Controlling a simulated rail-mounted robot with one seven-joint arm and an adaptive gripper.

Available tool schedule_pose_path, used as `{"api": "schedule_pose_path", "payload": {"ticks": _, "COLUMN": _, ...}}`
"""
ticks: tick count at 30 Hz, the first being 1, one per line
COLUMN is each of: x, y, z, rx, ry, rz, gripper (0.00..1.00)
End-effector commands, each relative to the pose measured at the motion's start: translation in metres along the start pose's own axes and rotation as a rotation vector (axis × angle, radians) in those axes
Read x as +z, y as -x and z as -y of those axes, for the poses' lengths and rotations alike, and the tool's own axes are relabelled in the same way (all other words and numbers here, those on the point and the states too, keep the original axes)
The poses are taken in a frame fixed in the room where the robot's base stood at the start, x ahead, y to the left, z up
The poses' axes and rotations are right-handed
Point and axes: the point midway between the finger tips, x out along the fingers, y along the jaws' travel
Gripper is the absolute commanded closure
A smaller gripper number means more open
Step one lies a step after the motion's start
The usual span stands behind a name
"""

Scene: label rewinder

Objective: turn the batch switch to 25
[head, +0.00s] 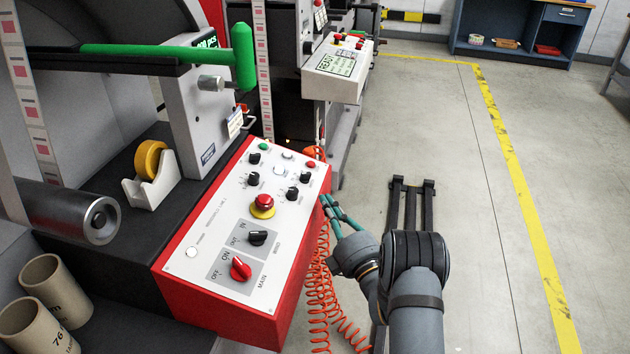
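The control panel (205,240) has a white sloping face and red sides. Several small black knobs sit on its upper part, including an upper left knob (254,158), a left knob (253,179), a right knob (304,178) and a lower right knob (292,193). Their labels are too small to read, so I cannot tell which is the batch switch or where it points. My gripper (328,202) has teal fingers and is beside the panel's right edge, low and right of the knobs. It seems apart from every knob. Its fingertips are small and partly hidden, so its opening is unclear.
A red mushroom button (264,202) on a yellow base, a black WIND switch (258,238) and a red MAIN switch (240,269) sit lower on the panel. A coiled orange hose (320,290) hangs by its right side. A green-handled lever (243,55) rises behind.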

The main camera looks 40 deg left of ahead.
Motion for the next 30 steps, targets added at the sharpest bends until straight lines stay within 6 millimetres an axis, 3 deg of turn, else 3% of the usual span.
{"api": "schedule_pose_path", "payload": {"ticks": 6, "x": -0.001, "y": -0.044, "z": -0.002, "rx": 0.002, "ry": 0.000, "rz": -0.002, "gripper": 1.00}}
{"api": "schedule_pose_path", "payload": {"ticks": 12, "x": 0.000, "y": -0.068, "z": -0.001, "rx": 0.000, "ry": -0.001, "rz": -0.001, "gripper": 1.00}}
{"api": "schedule_pose_path", "payload": {"ticks": 30, "x": -0.006, "y": -0.079, "z": 0.004, "rx": 0.000, "ry": -0.003, "rz": -0.024, "gripper": 1.00}}
